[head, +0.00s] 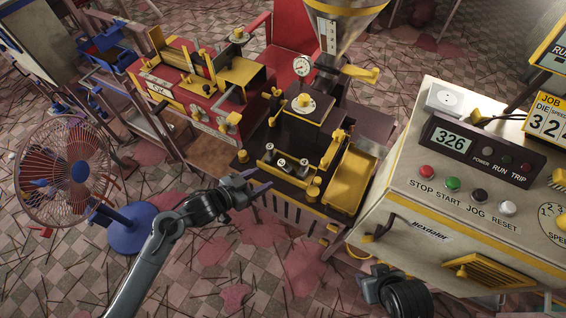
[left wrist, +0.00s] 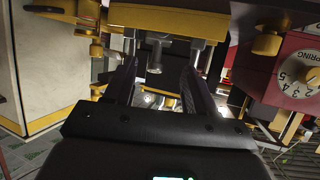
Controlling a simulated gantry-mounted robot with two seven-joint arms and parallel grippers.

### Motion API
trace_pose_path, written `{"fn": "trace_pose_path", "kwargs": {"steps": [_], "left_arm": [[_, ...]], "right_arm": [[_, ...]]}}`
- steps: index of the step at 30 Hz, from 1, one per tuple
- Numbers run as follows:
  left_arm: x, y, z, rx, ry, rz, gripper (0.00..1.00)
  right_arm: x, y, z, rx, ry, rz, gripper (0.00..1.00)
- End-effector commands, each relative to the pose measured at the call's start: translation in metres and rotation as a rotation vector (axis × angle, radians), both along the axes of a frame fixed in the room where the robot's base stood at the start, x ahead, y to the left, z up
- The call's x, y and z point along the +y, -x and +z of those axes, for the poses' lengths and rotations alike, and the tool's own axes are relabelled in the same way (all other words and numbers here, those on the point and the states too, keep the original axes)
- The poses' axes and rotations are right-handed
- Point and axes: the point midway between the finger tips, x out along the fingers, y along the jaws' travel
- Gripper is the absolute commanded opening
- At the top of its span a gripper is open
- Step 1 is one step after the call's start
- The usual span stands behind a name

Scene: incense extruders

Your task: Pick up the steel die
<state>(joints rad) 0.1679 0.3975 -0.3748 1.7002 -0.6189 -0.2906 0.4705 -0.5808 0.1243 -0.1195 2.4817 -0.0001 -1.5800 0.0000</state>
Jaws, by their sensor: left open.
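My left gripper (head: 258,181) is open and empty, just left of the dark-and-yellow extruder's front. In the left wrist view its two dark fingers (left wrist: 159,75) point forward and stand apart.
A yellow tray (head: 350,181) lies right of the recess. The beige control cabinet (head: 440,225) stands at right. A red machine (head: 180,85) is behind at left, with a fan (head: 64,170) farther left.

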Motion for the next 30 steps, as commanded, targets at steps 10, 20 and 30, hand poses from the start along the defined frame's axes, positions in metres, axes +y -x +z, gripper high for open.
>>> {"fn": "trace_pose_path", "kwargs": {"steps": [10, 20, 30], "left_arm": [[-0.030, -0.028, -0.015, -0.004, 0.001, 0.000, 0.55], [-0.048, -0.043, -0.025, -0.005, 0.002, 0.001, 0.55], [-0.069, -0.062, -0.036, -0.005, 0.000, 0.001, 0.55]], "right_arm": [[-0.001, 0.000, -0.015, 0.003, 0.003, 0.001, 0.43], [0.002, 0.000, -0.025, 0.002, -0.006, -0.003, 0.43], [0.002, 0.000, -0.035, 0.001, -0.009, -0.005, 0.43]]}}
